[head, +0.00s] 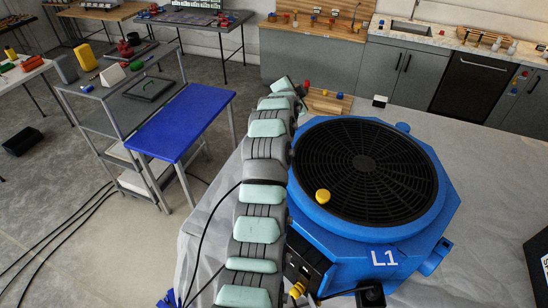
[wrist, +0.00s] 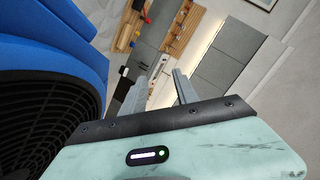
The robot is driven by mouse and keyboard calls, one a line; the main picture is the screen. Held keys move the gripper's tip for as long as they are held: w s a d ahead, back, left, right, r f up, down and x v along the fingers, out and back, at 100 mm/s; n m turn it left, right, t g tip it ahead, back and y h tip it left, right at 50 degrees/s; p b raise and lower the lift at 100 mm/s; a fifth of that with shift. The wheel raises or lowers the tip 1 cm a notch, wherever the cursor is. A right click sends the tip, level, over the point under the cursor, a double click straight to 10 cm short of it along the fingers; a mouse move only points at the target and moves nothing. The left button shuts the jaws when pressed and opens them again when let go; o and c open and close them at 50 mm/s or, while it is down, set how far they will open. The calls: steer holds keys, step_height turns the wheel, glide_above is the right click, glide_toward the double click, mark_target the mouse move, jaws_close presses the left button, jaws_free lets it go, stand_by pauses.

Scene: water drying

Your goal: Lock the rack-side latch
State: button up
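A large blue fan unit (head: 385,232) marked L1, with a round black grille, stands on the pale covered table. The fan's blue rim (wrist: 75,40) and black grille are at left, beside the gripper.
A blue-topped cart (head: 180,122) stands left. A black box (head: 539,262) is at the right edge.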

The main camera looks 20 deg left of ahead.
steer(key=s+r+m+g+h+b, duration=0.15)
steer(key=s+m+g, duration=0.35)
steer(key=s, duration=0.6)
steer(key=s+r+m+g+y+b, duration=0.1)
steer(key=s+m+g+b, duration=0.2)
steer(key=s+g, duration=0.6)
steer(key=f, duration=0.3)
steer(key=f+t+b, duration=0.1)
steer(key=f, duration=0.3)
steer(key=f+t, duration=0.1)
steer(key=f, duration=0.2)
steer(key=shift+w+d+f+h+b, duration=0.25)
steer(key=shift+d+b, duration=0.05)
steer(key=shift+b, duration=0.1)
jaws_close()
